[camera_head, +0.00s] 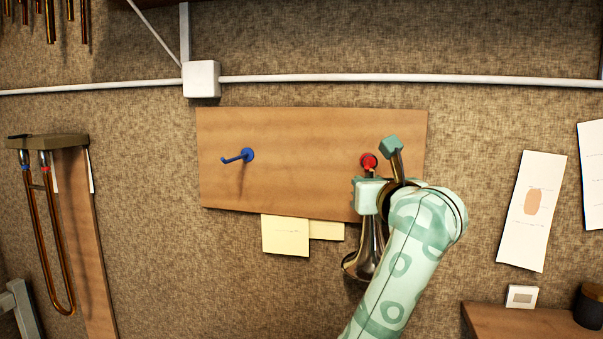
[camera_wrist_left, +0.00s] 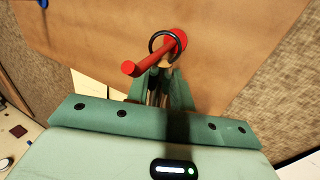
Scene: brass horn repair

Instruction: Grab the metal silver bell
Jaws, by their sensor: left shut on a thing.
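The silver bell (camera_head: 362,264) hangs mouth down at the right end of a wooden board, below the red hook (camera_head: 369,160). My left gripper (camera_head: 372,186) is at its upper part, and my arm covers part of the bell. In the left wrist view, a dark ring (camera_wrist_left: 152,46) is around the red hook (camera_wrist_left: 140,64). Just below it, my left gripper (camera_wrist_left: 160,84) is shut on the bell's narrow upper part, which is mostly hidden between the fingers. My right gripper is not in view.
The wooden board (camera_head: 300,150) on the wall also bears an empty blue hook (camera_head: 240,156). Yellow notes (camera_head: 285,236) are below it. A brass slide (camera_head: 50,240) hangs at left. A shelf (camera_head: 520,322) with a dark jar (camera_head: 590,308) is at lower right.

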